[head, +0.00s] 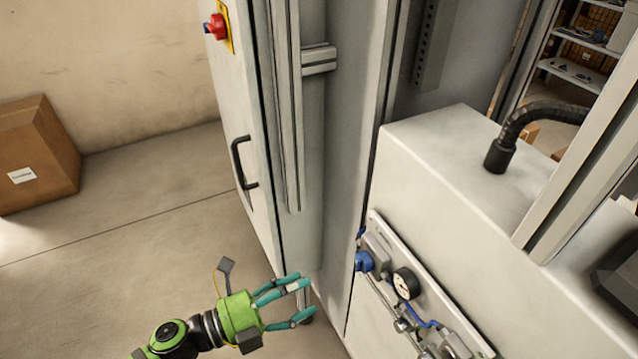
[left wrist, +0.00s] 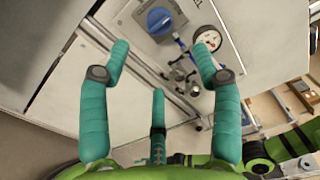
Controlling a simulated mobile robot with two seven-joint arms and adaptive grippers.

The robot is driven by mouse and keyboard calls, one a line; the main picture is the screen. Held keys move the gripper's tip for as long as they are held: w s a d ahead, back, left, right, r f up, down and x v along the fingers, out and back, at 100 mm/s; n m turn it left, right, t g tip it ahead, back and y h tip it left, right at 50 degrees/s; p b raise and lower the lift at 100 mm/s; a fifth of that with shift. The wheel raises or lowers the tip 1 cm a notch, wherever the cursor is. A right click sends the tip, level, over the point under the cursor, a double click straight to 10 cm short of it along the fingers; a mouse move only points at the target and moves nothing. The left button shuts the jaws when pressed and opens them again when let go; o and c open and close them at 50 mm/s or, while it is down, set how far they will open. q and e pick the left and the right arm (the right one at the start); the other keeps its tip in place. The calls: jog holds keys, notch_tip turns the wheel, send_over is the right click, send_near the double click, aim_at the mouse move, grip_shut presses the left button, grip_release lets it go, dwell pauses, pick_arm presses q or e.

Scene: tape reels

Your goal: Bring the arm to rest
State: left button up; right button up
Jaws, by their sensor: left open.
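My left gripper (head: 298,295) is green with teal fingers and comes in at the bottom of the head view. It is open and holds nothing. It hangs in front of the lower part of the grey cabinet, left of the valve panel. In the left wrist view its fingers (left wrist: 160,75) are spread apart, with the panel's blue knob (left wrist: 159,20) and gauge (left wrist: 208,39) seen beyond them. I cannot tell whether a finger touches the cabinet. My right gripper is in neither view, and no tape reel can be made out.
A grey cabinet door with a black handle (head: 243,163) and a red button (head: 215,27) stands left of centre. A panel with a gauge (head: 406,283) and blue knob (head: 364,261) is at lower right. A cardboard box (head: 38,155) lies far left. The floor between is clear.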

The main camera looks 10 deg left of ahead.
pick_arm(q)
jog(key=w+a+f+n+t+y, duration=0.1)
jog(key=w+a+f+n+y, duration=0.1)
jog(key=a+f+n+y, duration=0.5)
jog(key=w+a+f+n+t+y, duration=0.1)
jog(key=w+a+f+n, duration=0.3)
jog(key=f, duration=0.7)
jog(key=s+a+f+n+g+y, duration=0.25)
jog(key=s+f+n, duration=0.25)
jog(key=f, duration=0.3)
jog(key=s+a+f+n+g+y, duration=0.1)
jog(key=s+a+f+n+y, duration=0.25)
jog(key=s+f, duration=0.35)
jog(key=s+d+f+n+g, duration=0.1)
jog(key=s+f+n+g, duration=0.1)
jog(key=s+f, duration=0.3)
jog(key=s+d+f+n+g, duration=0.1)
jog(key=s+f+n+g, duration=0.2)
jog(key=s, duration=0.8)
jog(key=s+d+f+n+g, duration=0.2)
jog(key=s+f+n+g, duration=0.1)
jog(key=s+f, duration=0.3)
jog(key=s+n+p, duration=0.1)
jog(key=s, duration=0.1)
jog(key=shift+s+f+y, duration=0.3)
